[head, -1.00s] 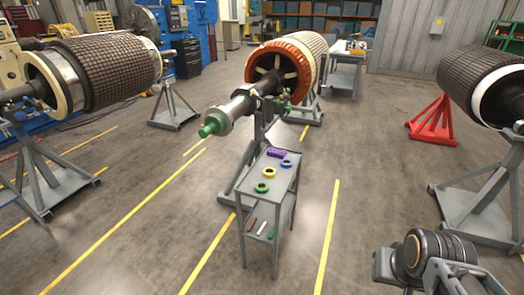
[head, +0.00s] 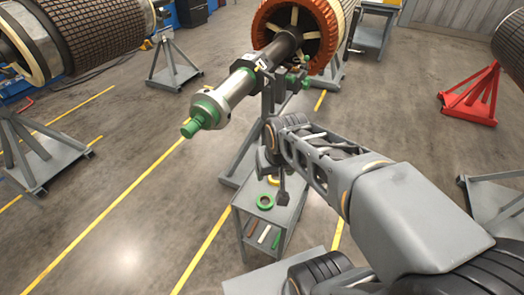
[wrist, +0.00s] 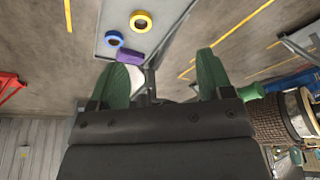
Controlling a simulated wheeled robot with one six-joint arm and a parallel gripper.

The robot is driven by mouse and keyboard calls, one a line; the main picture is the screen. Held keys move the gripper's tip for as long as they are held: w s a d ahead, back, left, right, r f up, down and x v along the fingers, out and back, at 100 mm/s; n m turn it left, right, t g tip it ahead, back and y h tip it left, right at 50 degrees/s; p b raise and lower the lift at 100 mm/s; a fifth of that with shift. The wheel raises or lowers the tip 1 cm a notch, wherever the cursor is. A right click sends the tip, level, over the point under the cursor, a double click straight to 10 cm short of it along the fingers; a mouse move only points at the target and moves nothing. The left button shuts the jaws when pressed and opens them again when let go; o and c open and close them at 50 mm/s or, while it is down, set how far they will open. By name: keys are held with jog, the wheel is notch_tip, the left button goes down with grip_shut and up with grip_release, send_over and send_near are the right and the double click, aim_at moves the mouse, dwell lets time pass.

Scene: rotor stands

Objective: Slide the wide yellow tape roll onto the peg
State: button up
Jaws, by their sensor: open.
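The yellow tape roll (wrist: 141,21) lies flat on the grey cart's top, its hole facing up. In the head view the yellow roll (head: 273,181) is mostly hidden behind my arm. I cannot pick out a separate peg; a green-tipped shaft end (head: 190,128) sticks out from the copper-coloured rotor.
The cart (head: 240,196) has a lower shelf with several small tools. The rotor (head: 322,30) and its stand are just behind the cart. A red stand (head: 470,100) is at right. The floor left of the cart is clear.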

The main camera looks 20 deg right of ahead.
jog(key=o, duration=0.3)
jog(key=w+d+f+m+g+p, duration=0.1)
jog(key=w+d+m, duration=0.1)
jog(key=w, duration=0.5)
jog(key=shift+w+f+p, duration=0.2)
jog(key=shift+w+p, duration=0.05)
jog(key=shift+p, duration=0.1)
jog(key=shift+o, duration=0.7)
jog(key=w+d+f+m+g+p, duration=0.1)
jog(key=w+d+f+m, duration=0.1)
jog(key=w+f, duration=0.2)
jog(key=shift+w+d+p, duration=0.2)
jog(key=shift+w+p, duration=0.1)
jog(key=shift+w, duration=0.2)
jog(key=m+g+p, duration=0.1)
jog(key=m+p, duration=0.1)
jog(key=m, duration=0.2)
send_over(276, 176)
jog(key=s, duration=0.2)
notch_tip(276, 176, down, 14)
jog(key=r, duration=0.1)
jog(key=f+b, duration=0.2)
jog(key=f, duration=0.1)
jog(key=f+b, duration=0.2)
jog(key=f, duration=0.1)
jog(key=f+b, duration=0.2)
jog(key=f, duration=0.2)
jog(key=shift+w+a+b, duration=0.1)
jog(key=shift+a+b, duration=0.25)
